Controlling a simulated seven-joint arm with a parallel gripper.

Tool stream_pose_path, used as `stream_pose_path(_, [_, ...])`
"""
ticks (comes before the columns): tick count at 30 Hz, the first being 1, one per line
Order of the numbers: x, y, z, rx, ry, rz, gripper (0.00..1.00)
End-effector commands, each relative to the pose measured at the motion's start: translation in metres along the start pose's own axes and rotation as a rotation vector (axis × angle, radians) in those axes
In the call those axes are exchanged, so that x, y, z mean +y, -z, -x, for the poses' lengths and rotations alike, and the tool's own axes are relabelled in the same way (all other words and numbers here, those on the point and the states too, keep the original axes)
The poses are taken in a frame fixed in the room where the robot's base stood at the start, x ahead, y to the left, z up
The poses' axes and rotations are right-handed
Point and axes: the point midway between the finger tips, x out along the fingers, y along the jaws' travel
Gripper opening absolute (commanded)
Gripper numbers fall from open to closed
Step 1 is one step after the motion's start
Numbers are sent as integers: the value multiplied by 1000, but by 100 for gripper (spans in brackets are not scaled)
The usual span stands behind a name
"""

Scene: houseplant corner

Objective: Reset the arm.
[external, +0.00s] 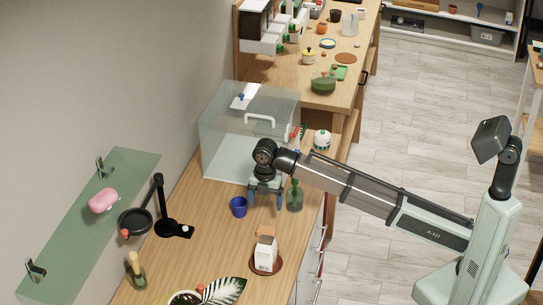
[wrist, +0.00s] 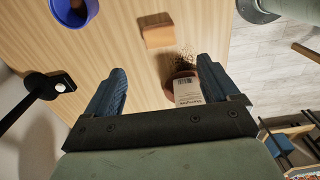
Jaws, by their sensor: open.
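My gripper (external: 265,203) hangs over the wooden counter in the external view, fingers pointing down. A green bottle (external: 295,197) stands close on the right. A white carton (external: 265,257) stands nearer the camera on a brown saucer (external: 280,263).
A clear glass case (external: 222,145) stands behind the gripper. A black stand (external: 166,215) is at left, near a wall-mounted glass shelf (external: 75,230). The wrist view shows an orange-brown block (wrist: 158,36) and dark crumbs (wrist: 184,60).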

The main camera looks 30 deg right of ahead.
Motion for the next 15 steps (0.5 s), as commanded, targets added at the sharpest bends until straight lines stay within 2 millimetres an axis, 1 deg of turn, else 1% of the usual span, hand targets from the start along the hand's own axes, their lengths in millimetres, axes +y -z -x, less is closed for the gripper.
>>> stream_pose_path(12, [0, 0, -1, 0, -1, -1, 88])
stream_pose_path(14, [-4, -3, -3, 1, -4, -6, 88])
stream_pose_path(15, [-10, -6, -7, 3, -9, -15, 88])
